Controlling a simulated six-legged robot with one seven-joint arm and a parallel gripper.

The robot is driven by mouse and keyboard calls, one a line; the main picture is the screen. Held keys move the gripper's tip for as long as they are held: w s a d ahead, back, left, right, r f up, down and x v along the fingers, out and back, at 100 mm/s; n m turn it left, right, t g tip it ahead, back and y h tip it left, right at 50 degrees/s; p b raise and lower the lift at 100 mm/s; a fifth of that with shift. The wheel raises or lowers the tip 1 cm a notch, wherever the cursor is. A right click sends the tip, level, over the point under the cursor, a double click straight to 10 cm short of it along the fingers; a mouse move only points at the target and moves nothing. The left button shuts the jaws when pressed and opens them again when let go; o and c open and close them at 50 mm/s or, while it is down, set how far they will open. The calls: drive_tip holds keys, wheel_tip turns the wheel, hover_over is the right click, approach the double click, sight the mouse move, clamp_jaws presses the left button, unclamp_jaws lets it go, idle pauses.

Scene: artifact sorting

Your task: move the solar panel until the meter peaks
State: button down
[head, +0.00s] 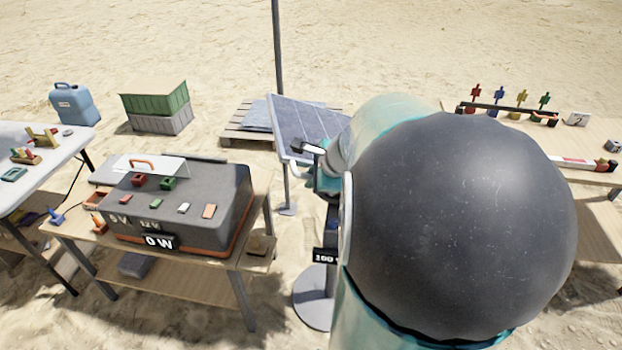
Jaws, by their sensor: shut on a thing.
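My gripper (318,172) is at this edge, shut on the handle; my arm hides most of the fingers and the exact contact. The meter label (160,242) on the front of the dark grey box reads 0 W. A second black label (324,256) by the stand reads 100, its end hidden by my arm.
The grey box (226,190) stands on a wooden bench (75,232) at left, with small coloured blocks on top. A round stand base (312,297) is on the sand. A pallet (245,127) lies behind the panel. Another table (595,140) is at right.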

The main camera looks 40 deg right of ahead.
drive_tip(key=shift+s+d+r+m+t+y, duration=0.2)
drive_tip(key=shift+d+r+t+y, duration=0.1)
drive_tip(key=shift+r, duration=0.2)
drive_tip(key=shift+s+d+r+m+t+y, duration=0.1)
drive_tip(key=shift+s+d+r+t+y, duration=0.15)
drive_tip(key=shift+r, duration=0.2)
drive_tip(key=shift+w, duration=0.1)
drive_tip(key=c, duration=1.5)
unclamp_jaws()
drive_tip(key=shift+o, duration=0.2)
drive_tip(key=v, duration=1.3)
drive_tip(key=shift+r, duration=0.4)
drive_tip(key=shift+d, duration=0.1)
